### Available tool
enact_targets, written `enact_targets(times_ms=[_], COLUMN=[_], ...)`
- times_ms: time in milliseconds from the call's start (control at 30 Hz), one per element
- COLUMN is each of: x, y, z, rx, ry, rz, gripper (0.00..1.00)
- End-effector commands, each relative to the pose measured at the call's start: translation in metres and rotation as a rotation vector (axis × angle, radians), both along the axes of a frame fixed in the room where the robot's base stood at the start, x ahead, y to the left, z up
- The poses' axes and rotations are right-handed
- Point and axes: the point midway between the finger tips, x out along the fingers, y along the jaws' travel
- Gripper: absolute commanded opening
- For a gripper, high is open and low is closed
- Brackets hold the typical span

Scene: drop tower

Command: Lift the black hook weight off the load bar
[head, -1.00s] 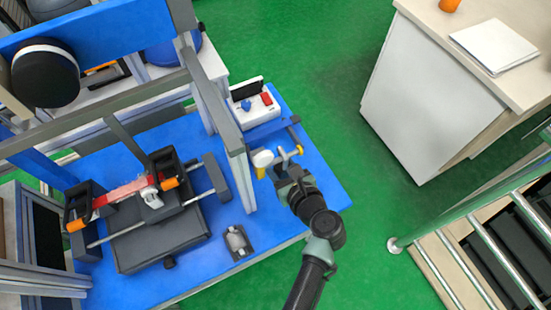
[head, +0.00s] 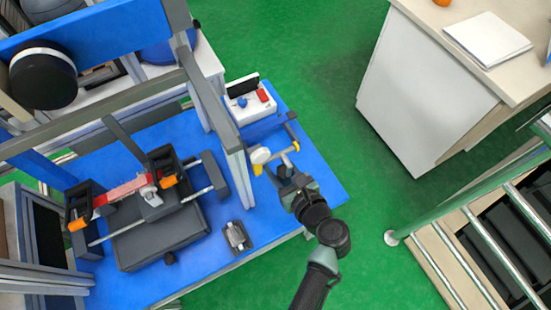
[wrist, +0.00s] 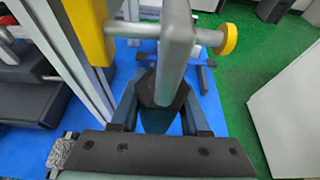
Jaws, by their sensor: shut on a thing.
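The black hook weight (wrist: 158,88) sits between my gripper's fingers in the wrist view. In the head view it is a small dark block (head: 284,172) at the tip of my gripper (head: 286,180). My gripper (wrist: 163,108) is shut on it. The load bar (wrist: 145,30) is a metal rod with a yellow end at each side, just beyond the weight. In the head view the bar (head: 278,155) runs beside the frame. I cannot tell whether the hook still touches the bar.
A grey frame post (head: 232,150) stands close left of the bar. A white control box (head: 250,103) with a red button is behind. A small metal roller block (head: 236,237) lies on the blue table (head: 215,262). Green floor (head: 345,110) is open to the right.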

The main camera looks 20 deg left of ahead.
Motion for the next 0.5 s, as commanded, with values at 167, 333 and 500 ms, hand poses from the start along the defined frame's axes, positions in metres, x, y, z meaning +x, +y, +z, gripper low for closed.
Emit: enact_targets(times_ms=[167,333,500], x=[-0.004,-0.009,-0.015], y=[-0.008,-0.015,-0.021], z=[0.004,0.004,0.004], rx=[0.002,0.002,0.004], ry=[-0.007,-0.007,-0.006], rz=[-0.002,-0.003,-0.001], gripper=[0.00,0.00,0.00])
